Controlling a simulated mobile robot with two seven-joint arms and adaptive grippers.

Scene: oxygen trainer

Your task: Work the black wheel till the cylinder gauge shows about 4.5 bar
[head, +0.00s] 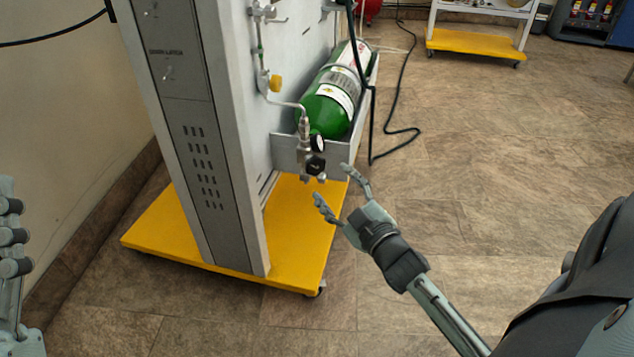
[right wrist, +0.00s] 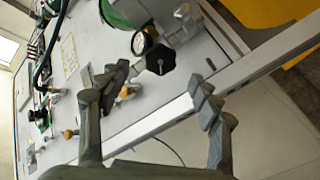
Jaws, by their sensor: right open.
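The black wheel (head: 315,166) sits on the valve at the front end of a green cylinder (head: 332,103). In the right wrist view the wheel (right wrist: 160,60) shows as a lobed black knob ahead of the fingertips. The round white-faced gauge (head: 318,143) is just above it; this gauge (right wrist: 143,42) is too small to read. My right gripper (head: 331,183) is open and empty, with its fingers spread to the lower right of the wheel and apparently apart from it. Part of my left gripper (head: 12,238) shows at the left edge; its fingertips are not clear.
The cylinder lies in a grey tray (head: 290,151) on the side of a tall grey panel (head: 195,110) with a yellow base (head: 300,245). A metal pipe and a yellow knob (head: 276,83) are above the valve. A black cable (head: 390,150) hangs behind.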

